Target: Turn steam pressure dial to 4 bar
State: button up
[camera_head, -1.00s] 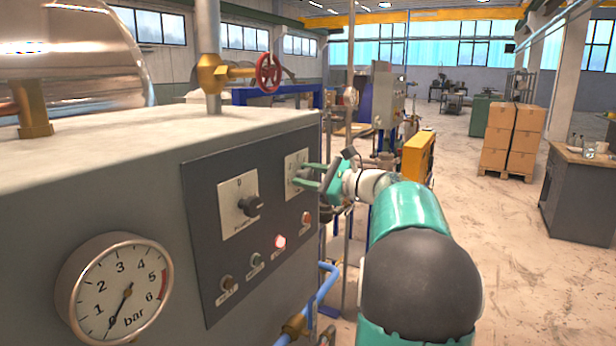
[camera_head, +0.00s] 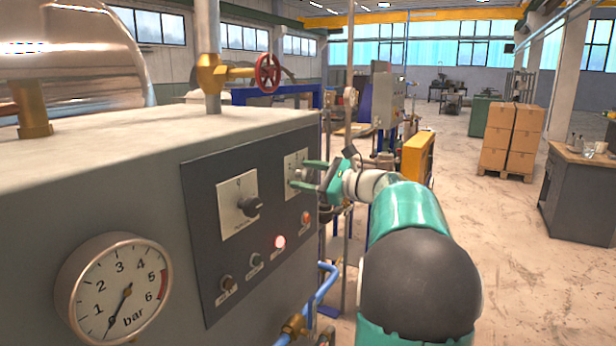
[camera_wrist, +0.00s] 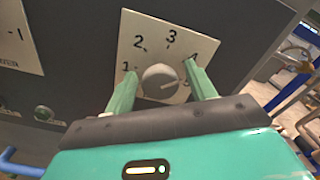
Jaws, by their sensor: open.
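The dial in question is a grey round knob (camera_wrist: 158,82) on a white plate (camera_wrist: 143,28) marked 1 to 5 in the wrist view. A pale line on the knob seems to point right, toward the 5. My gripper (camera_wrist: 160,68) is open, with one green finger on each side of the knob; I cannot tell whether they touch it. In the head view my gripper (camera_head: 303,174) is at the right-hand plate (camera_head: 294,160) of the dark panel, hiding much of it. A round bar gauge (camera_head: 118,290) has its needle near 0.
A second plate with a black knob (camera_head: 250,206) is left of my gripper on the dark panel (camera_head: 207,252). A blue pipe (camera_head: 327,285) runs below right. Open floor (camera_head: 510,260) lies to the right.

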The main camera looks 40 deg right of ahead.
jog(key=v, duration=1.3)
jog(key=shift+s, duration=0.35)
